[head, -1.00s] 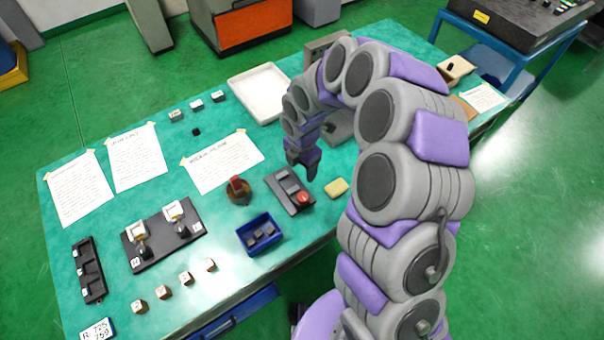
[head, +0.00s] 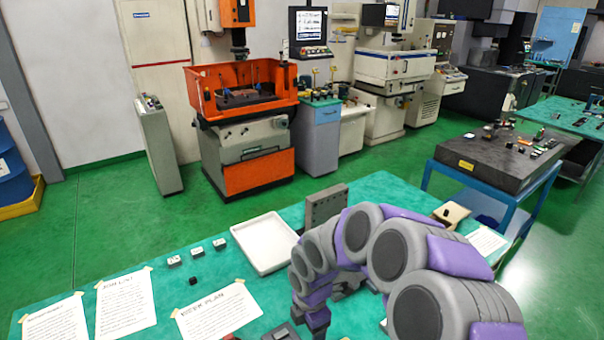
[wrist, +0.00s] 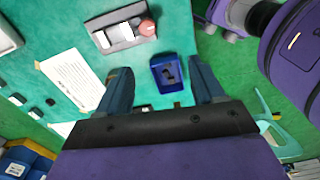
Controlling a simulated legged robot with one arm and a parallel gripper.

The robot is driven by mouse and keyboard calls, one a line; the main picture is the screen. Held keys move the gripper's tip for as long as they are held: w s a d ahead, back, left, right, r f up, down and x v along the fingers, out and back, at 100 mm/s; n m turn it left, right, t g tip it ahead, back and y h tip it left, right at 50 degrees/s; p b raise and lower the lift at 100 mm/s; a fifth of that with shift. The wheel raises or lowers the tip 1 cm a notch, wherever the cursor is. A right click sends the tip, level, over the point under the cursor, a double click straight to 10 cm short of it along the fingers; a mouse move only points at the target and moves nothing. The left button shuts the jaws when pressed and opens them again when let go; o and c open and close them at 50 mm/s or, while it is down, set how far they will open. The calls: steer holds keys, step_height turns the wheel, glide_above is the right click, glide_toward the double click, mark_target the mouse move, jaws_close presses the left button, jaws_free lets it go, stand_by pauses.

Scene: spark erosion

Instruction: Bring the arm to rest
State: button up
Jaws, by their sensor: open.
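My arm (head: 385,245), grey and purple, arches over the right part of the green table in the head view. Its gripper end drops out at the bottom edge there. In the wrist view my gripper (wrist: 160,90) is open, with two dark fingers apart and nothing held between them. Below it lies the green table top (wrist: 195,45). A small blue bin (wrist: 172,75) with dark pieces inside shows between the fingers, apart from them.
A white tray (head: 262,243), paper sheets (head: 215,312) and small white-topped blocks (head: 197,251) lie on the table. A grey upright plate (head: 325,205) stands behind my arm. An orange machine (head: 245,125) stands beyond. Green floor (head: 110,215) is open between.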

steer(key=s+d+r+m+b, duration=0.2)
steer(key=s+d+r+m, duration=0.2)
steer(key=s+m, duration=0.25)
steer(key=s+d+r+m+b, duration=0.2)
steer(key=s+d+r+m, duration=0.25)
steer(key=s, duration=0.35)
steer(key=s+d+m+g+b, duration=0.1)
steer(key=s+d+m+b, duration=0.1)
steer(key=s+m, duration=1)
steer(key=s+d, duration=0.1)
steer(key=s, duration=0.2)
steer(key=shift+d+f+m+g+b, duration=0.2)
steer(key=shift+d+m+g+b, duration=0.1)
steer(key=shift+d+m, duration=0.1)
